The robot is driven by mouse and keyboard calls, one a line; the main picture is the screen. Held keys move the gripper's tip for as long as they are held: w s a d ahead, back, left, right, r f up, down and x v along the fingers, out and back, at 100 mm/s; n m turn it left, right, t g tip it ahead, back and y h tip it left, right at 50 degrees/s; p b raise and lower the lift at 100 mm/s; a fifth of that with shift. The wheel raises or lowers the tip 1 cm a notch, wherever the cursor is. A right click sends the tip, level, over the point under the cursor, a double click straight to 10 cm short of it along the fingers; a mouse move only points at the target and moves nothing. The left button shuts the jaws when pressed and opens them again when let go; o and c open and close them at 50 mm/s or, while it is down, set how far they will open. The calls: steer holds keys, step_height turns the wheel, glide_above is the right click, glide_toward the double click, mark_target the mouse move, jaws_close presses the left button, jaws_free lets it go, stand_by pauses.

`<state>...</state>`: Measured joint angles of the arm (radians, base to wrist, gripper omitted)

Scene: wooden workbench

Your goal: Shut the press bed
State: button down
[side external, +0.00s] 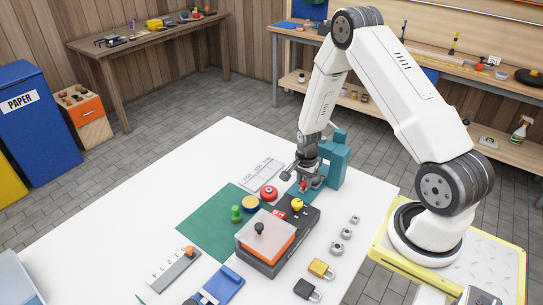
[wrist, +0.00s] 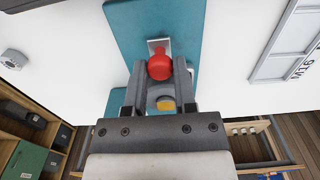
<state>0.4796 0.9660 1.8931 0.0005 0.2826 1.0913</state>
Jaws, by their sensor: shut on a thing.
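The teal press (side external: 334,165) stands on the white table at its far right side, just right of my gripper (side external: 305,180). In the wrist view its teal body (wrist: 130,30) lies under and beyond the fingers. A red knob (wrist: 160,67) on a small grey metal bracket (wrist: 158,44) sits between the fingertips of my gripper (wrist: 160,75), which is shut on it. The red also shows low at the fingers in the side view (side external: 303,185). How far the bed is open is hard to tell, as my gripper hides part of it.
A red button (side external: 268,193) and a grey labelled tray (side external: 262,175) are left of my gripper. A dark box with a yellow knob (side external: 297,204) and an orange-topped box (side external: 266,240) stand nearer the camera. Padlocks (side external: 320,268) lie at the front right.

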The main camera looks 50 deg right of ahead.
steer(key=shift+c, duration=2)
jaws_free()
steer(key=shift+r, duration=0.1)
steer(key=shift+r, duration=3.85)
